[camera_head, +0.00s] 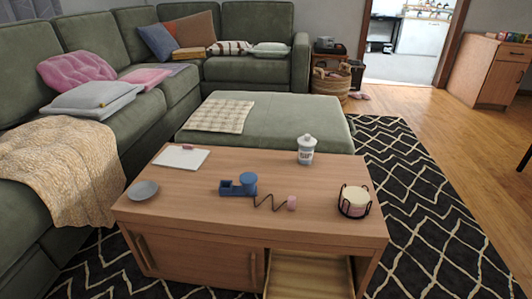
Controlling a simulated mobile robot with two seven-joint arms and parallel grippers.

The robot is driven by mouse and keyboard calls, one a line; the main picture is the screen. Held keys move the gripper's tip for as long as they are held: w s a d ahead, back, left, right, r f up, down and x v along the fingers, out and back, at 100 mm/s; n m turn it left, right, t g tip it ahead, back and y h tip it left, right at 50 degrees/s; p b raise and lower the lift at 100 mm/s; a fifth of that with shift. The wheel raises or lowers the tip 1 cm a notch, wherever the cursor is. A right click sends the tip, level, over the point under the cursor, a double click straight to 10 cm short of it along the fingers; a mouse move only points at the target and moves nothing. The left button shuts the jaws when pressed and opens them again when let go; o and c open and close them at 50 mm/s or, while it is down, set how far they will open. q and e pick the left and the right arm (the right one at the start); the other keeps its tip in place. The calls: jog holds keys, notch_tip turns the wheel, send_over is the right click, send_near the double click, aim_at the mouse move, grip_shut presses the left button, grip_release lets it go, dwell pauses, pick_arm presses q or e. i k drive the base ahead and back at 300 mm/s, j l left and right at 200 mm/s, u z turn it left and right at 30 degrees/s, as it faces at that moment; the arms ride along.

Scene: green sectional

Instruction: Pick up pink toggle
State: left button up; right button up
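A small pink toggle (292,202) sits on the wooden coffee table (190,221), right of the table's middle. A dark zigzag cord (268,204) runs left from it toward a blue device (239,185) with a round top. The toggle is small, so its exact shape is hard to tell. No gripper shows clearly in the head view, and nothing is touching the toggle except the cord end.
On the table stand a white lidded jar (306,151), a dark wire holder with pale discs (354,201), a grey bowl (143,190) and a clipboard (181,158). A green ottoman (290,115) is behind. An open compartment (308,276) is below. Bare tabletop surrounds the toggle's front.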

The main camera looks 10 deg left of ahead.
aim_at(291, 201)
jog(key=i+j+z, duration=0.25)
jog(key=i+z, duration=0.15)
jog(key=i, duration=0.15)
jog(key=i+j+z, duration=0.75)
jog(key=i+j, duration=0.25)
jog(key=j, duration=0.1)
